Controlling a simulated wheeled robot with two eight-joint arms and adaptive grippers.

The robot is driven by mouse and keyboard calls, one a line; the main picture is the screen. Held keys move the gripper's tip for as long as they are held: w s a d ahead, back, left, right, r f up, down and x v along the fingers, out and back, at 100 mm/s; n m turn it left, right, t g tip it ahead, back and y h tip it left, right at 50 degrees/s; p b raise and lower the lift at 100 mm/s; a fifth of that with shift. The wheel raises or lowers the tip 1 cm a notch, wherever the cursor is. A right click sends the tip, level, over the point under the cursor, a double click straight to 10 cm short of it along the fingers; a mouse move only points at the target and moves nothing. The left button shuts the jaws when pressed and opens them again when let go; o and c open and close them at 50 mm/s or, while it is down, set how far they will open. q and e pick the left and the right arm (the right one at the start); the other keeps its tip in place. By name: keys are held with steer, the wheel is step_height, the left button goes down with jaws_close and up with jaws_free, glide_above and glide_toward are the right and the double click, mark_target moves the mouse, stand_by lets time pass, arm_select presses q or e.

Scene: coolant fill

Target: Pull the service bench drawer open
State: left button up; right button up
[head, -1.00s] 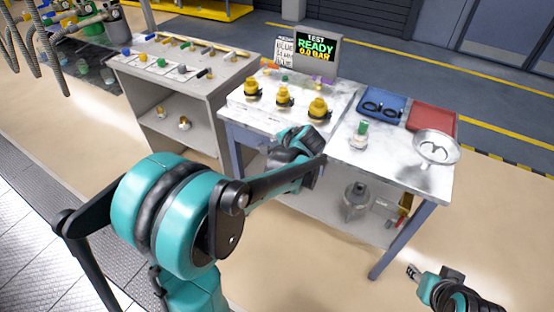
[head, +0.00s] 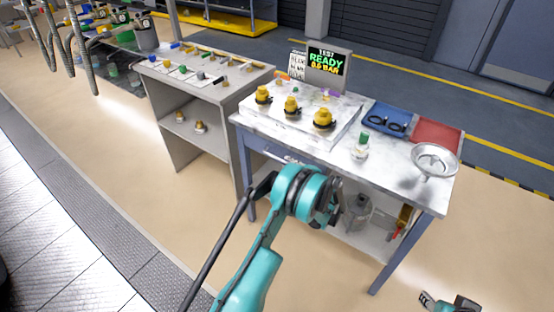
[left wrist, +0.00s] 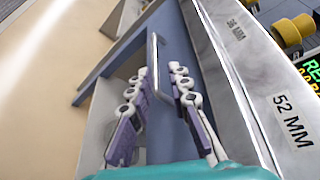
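The service bench (head: 400,165) has a pale marbled top and blue legs. Its blue drawer front (head: 262,146) sits under the top, and looks flush with the frame. In the left wrist view the drawer's metal bar handle (left wrist: 152,62) stands out from the blue front (left wrist: 174,40). My left gripper (left wrist: 160,78) is open, with one finger on each side of the handle's near end; I cannot tell whether either touches it. In the head view my wrist hides this gripper. My right gripper (head: 426,298) is low at the bottom right, away from the bench; its opening is unclear.
On the bench are yellow-capped fittings (head: 292,105), a green-capped bottle (head: 362,146), blue (head: 384,120) and red (head: 436,134) trays, a metal bowl (head: 434,158) and a READY display (head: 326,65). A grey shelf unit (head: 205,105) stands left. Floor in front is clear.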

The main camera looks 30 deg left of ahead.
mark_target(277, 158)
arm_select(q)
steer(key=shift+y, duration=0.3)
steer(key=x, duration=0.2)
steer(key=f+b+x, duration=0.1)
steer(key=x, duration=0.2)
steer(key=b+x, duration=0.1)
steer(key=x, duration=0.1)
steer(key=shift+a+f, duration=0.25)
steer(key=shift+f, duration=0.1)
steer(key=shift+w+a, duration=0.25)
steer(key=shift+a, duration=0.3)
jaws_close()
